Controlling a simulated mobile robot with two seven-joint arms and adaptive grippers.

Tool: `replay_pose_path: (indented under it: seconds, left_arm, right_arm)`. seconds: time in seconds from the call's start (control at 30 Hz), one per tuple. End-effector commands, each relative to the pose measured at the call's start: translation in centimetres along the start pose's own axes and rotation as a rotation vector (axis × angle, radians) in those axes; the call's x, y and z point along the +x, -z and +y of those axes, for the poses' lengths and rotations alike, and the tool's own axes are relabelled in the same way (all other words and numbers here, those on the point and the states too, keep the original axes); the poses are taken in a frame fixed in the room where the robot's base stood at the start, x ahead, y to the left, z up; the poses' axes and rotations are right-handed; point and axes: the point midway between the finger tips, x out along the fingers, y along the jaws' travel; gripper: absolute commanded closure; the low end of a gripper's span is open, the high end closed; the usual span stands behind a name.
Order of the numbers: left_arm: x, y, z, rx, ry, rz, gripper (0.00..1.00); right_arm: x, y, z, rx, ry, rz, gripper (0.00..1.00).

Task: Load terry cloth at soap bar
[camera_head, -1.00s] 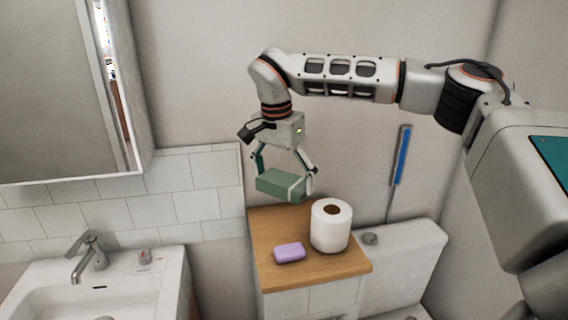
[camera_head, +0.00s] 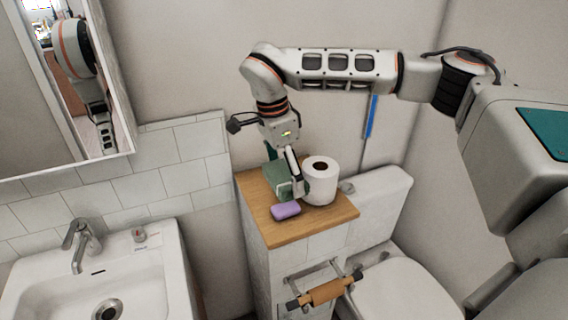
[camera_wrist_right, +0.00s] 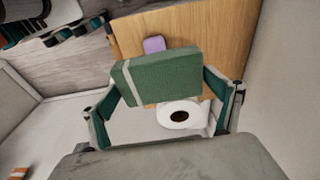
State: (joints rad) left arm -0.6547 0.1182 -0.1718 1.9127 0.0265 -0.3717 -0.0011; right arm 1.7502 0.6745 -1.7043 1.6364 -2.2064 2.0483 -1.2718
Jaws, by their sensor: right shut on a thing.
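The green terry cloth (camera_head: 279,178), a folded block with a pale band, is held in my right gripper (camera_head: 286,180). In the right wrist view the cloth (camera_wrist_right: 165,78) sits between the two fingers of the gripper (camera_wrist_right: 168,95). The purple soap bar (camera_head: 286,211) lies on the wooden top just in front of the cloth. It also shows in the right wrist view (camera_wrist_right: 154,44), beyond the cloth. The cloth is close behind the soap; I cannot tell whether it touches the wood. My left gripper is not in view.
A white toilet paper roll (camera_head: 320,181) stands on the wooden top (camera_head: 300,229), right beside the gripper. A sink with a faucet (camera_head: 80,243) is at the left. A toilet (camera_head: 400,285) and a paper holder (camera_head: 327,291) are at the lower right. A mirror cabinet hangs upper left.

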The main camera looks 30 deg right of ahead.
Motion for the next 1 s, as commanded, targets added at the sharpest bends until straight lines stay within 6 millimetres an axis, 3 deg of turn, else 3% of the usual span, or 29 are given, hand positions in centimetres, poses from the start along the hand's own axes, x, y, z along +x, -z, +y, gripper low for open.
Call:
replay_pose_path:
  seconds: [0.27,0.7,1.0]
  left_arm:
    - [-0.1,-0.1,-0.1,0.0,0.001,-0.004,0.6]
    - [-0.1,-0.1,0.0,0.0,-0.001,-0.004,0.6]
    - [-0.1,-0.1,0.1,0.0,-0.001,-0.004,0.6]
  right_arm:
    - [0.8,-0.2,0.3,0.023,-0.005,0.0,0.28]
    - [4.9,-0.8,0.3,0.022,-0.005,-0.001,0.28]
    - [6.1,-1.0,0.2,0.022,-0.004,0.0,0.28]
